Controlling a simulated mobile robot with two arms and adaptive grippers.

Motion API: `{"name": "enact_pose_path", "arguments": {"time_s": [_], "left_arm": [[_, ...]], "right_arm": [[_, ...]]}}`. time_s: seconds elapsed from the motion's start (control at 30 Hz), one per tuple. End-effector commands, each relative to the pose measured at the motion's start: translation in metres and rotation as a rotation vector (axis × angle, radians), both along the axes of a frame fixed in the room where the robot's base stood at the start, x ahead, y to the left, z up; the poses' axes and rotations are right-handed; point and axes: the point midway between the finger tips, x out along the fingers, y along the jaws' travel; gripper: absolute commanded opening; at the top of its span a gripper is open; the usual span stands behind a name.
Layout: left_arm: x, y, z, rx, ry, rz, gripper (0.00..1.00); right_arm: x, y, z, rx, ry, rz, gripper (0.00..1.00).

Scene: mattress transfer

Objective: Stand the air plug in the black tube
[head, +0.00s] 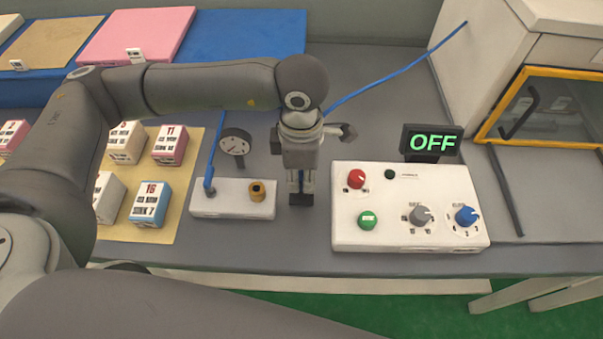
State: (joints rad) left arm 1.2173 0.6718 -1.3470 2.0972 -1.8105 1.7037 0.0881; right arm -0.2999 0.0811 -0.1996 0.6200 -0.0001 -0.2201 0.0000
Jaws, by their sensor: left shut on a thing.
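My left gripper (300,186) points down between the white block and the control box. It is shut on the air plug, which is mostly hidden between the fingers. A blue hose runs from the cabinet side down to behind this gripper. A short dark piece (300,199), which looks like the black tube, shows right at the fingertips. I cannot tell whether the plug is inside it or only above it. My right gripper is not in view.
A white block (230,208) with a brass fitting (258,190) and a gauge (234,143) behind it stands left of the gripper. A control box (400,235) stands right, its display (432,143) reading OFF. Numbered boxes (150,204) stand on a tan mat (187,190).

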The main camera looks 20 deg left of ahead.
Motion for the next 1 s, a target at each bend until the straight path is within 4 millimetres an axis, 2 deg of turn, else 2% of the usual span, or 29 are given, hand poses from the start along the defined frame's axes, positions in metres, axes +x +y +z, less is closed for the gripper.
{"name": "enact_pose_path", "arguments": {"time_s": [0.03,0.2,0.57,0.77,1.0], "left_arm": [[0.000,0.000,0.000,-0.001,-0.001,0.000,0.20],[0.000,0.000,0.000,-0.001,0.000,0.000,0.42],[0.000,0.000,0.003,-0.001,-0.001,0.000,0.43],[0.001,0.000,0.032,-0.001,-0.006,0.000,0.43],[0.001,-0.001,0.084,-0.001,-0.006,0.000,0.43]], "right_arm": [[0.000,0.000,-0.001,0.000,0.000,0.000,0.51],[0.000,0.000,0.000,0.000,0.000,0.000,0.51],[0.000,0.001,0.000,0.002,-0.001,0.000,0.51],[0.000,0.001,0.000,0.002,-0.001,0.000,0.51],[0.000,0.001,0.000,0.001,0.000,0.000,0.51]]}}
